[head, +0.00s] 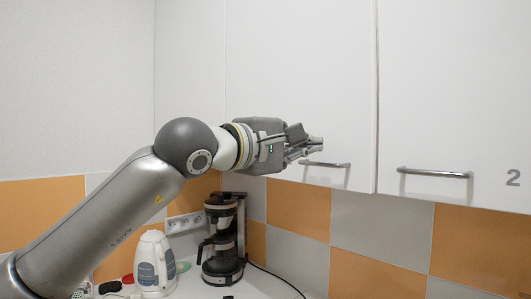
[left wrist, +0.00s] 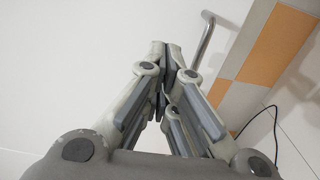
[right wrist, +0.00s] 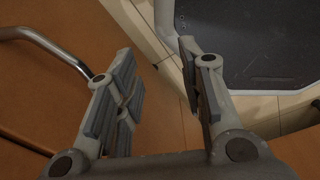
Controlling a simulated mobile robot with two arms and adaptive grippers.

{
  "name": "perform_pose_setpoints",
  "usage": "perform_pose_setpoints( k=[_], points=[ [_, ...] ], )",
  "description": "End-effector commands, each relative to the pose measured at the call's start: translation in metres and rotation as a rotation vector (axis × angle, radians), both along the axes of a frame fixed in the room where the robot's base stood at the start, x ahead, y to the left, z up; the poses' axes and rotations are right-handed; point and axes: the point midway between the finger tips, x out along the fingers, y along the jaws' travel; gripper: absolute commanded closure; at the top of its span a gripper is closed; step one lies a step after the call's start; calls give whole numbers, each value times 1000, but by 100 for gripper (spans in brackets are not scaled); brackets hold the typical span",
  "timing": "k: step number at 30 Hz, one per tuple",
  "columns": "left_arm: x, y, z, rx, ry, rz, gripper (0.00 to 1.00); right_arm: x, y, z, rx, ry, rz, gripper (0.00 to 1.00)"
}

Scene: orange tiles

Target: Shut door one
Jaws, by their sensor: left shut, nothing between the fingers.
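Door one is taken to be the white cabinet door (head: 310,70) left of the door marked 2; no number shows on it. It looks about flush with door two (head: 450,90), with a thin dark seam between them; I cannot tell if a small gap remains. Its metal bar handle (head: 328,164) is near its lower edge. My left gripper (head: 312,145) is shut and empty in front of the door, close above the handle's left end. In the left wrist view its fingertips (left wrist: 172,55) are together, left of the handle (left wrist: 204,40). My right gripper (right wrist: 155,80) is open and empty.
A coffee maker (head: 223,240) and a white kettle (head: 154,264) stand on the counter below my left arm. Orange and grey tiles (head: 300,207) cover the wall. The right wrist view shows an orange-brown front with a metal handle (right wrist: 50,48) and a dark panel (right wrist: 250,45).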

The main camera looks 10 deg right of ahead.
Motion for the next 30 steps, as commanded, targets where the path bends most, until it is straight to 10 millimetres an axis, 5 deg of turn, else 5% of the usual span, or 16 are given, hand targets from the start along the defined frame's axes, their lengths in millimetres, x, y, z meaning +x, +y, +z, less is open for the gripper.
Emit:
perform_pose_setpoints(
  k=[13,30],
  points=[
    [24,-50,-1,1,0,155,100,0,-2,-16,-2,1,-3,64],
    [28,-56,0,-1,2,177,100,1,3,-17,4,-2,-4,64]
  ],
)
